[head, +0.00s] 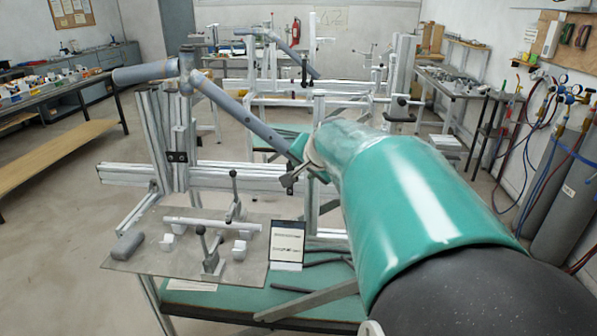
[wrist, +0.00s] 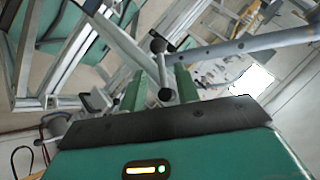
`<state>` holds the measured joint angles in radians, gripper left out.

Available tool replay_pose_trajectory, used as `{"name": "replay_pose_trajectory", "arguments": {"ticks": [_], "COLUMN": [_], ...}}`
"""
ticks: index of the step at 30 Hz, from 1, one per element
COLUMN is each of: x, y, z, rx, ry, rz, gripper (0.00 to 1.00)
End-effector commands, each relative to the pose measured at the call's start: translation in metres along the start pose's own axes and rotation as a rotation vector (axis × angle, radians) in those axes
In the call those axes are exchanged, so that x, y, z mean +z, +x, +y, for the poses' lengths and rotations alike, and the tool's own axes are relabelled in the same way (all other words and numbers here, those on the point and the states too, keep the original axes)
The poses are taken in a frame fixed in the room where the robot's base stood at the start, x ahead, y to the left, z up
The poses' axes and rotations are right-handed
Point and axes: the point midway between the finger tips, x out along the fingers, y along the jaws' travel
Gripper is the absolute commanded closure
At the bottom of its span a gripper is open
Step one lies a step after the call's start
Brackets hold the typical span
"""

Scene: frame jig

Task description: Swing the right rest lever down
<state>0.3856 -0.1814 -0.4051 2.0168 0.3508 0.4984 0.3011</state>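My gripper (wrist: 157,90) shows in the wrist view with two green fingers apart. A short grey bar with dark round ends (wrist: 158,47) stands in the gap between them; it looks like the right rest lever, but I cannot be sure, nor whether the fingers touch it. In the head view my green arm hides most of the gripper; a small dark-ended piece (head: 289,181) shows beside the gripper end, close to the lower end of a sloping grey tube (head: 240,110). That tube also shows in the wrist view (wrist: 255,43).
An upright aluminium post (head: 180,140) carries the tube at left. Below, a grey plate (head: 140,262) holds two black-knobbed clamps and small white blocks, with a dark sign (head: 288,242) next to it. Gas cylinders (head: 560,205) and hoses stand at right.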

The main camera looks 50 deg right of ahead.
Motion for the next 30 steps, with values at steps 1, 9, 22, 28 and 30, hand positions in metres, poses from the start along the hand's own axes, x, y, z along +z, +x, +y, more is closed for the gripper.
{"name": "replay_pose_trajectory", "arguments": {"ticks": [1, 9, 22, 28, 30], "x": [-0.001, 0.000, 0.001, 0.000, 0.000], "y": [-0.014, -0.066, -0.082, -0.083, -0.084], "z": [0.000, 0.000, 0.000, 0.000, 0.000], "rx": [-0.004, -0.001, 0.001, 0.007, 0.015], "ry": [0.000, -0.001, -0.001, -0.032, -0.075], "rz": [0.003, -0.001, -0.004, -0.015, -0.028], "gripper": [0.68, 0.68, 0.68, 1.00, 1.00]}}
